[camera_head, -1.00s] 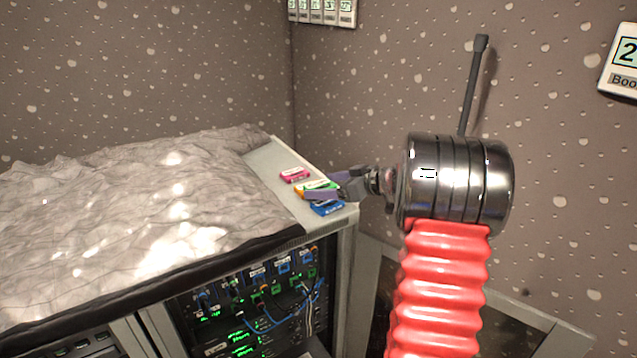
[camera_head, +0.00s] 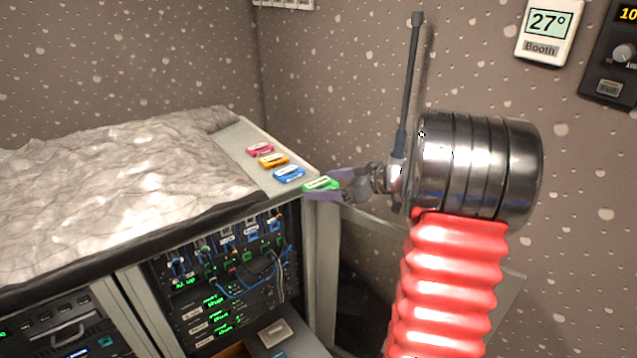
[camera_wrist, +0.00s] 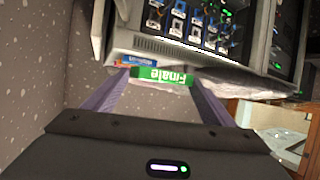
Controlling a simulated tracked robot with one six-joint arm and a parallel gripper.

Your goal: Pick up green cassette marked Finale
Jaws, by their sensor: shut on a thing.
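The green cassette (camera_head: 321,185) is between the fingers of my gripper (camera_head: 326,185), which is shut on it. It is held off the right end of the cabinet top, beside the blue cassette. In the wrist view the green cassette (camera_wrist: 162,76) shows its label, upside down, reading Finale, with the purple fingers of my gripper (camera_wrist: 160,85) on either side of it.
A blue cassette (camera_head: 289,174), an orange cassette (camera_head: 273,160) and a pink cassette (camera_head: 260,149) lie in a row on the cabinet top (camera_head: 236,143). A crumpled grey cover (camera_head: 110,190) lies to their left. A rack with cables (camera_head: 230,275) stands below.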

